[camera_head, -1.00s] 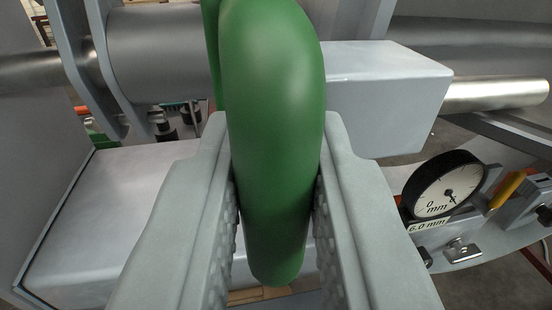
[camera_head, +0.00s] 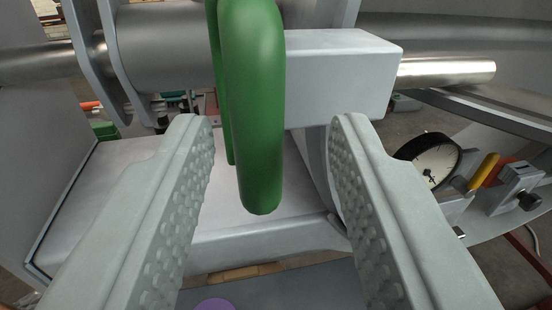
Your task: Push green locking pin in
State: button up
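The green locking pin (camera_head: 257,110) shows as a thick, rounded green handle hanging down at the top middle of the view. It stands in front of a grey block (camera_head: 340,80), and its lower end hangs free. My gripper (camera_head: 272,135) is open, with one textured finger on each side of the handle. There are clear gaps between the fingers and the green handle, and nothing is held. Where the pin enters the machine is hidden behind the handle.
A dial gauge (camera_head: 430,162) with a yellow-handled clamp (camera_head: 484,172) beside it is at the right. A flat grey box (camera_head: 130,195) lies below left. Steel cylinders and a bright rod (camera_head: 445,73) run across the top. A purple round spot (camera_head: 214,304) shows at the bottom.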

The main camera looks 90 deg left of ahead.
jog(key=w+d, duration=0.1)
jog(key=d, duration=1.3)
jog(key=shift+w, duration=0.1)
jog(key=s+a+m+t+h, duration=0.3)
jog(key=s+m+t+h, duration=0.55)
jog(key=s, duration=0.85)
jog(key=s+d+r+m+t+h, duration=0.1)
jog(key=s+d+m+t+h, duration=0.2)
jog(key=s, duration=0.6)
jog(key=s+d+r+m+t+h, duration=0.1)
jog(key=s+d+m+t+h, duration=0.1)
jog(key=s, duration=0.7)
jog(key=s+d+r+m+t+h, duration=0.2)
jog(key=s+d+m+t+h, duration=0.1)
jog(key=s, duration=0.7)
jog(key=shift+d+m+t+h, duration=0.3)
jog(key=shift+m+t+h, duration=0.45)
jog(key=shift+m+t, duration=0.5)
jog(key=shift+a+r, duration=0.1)
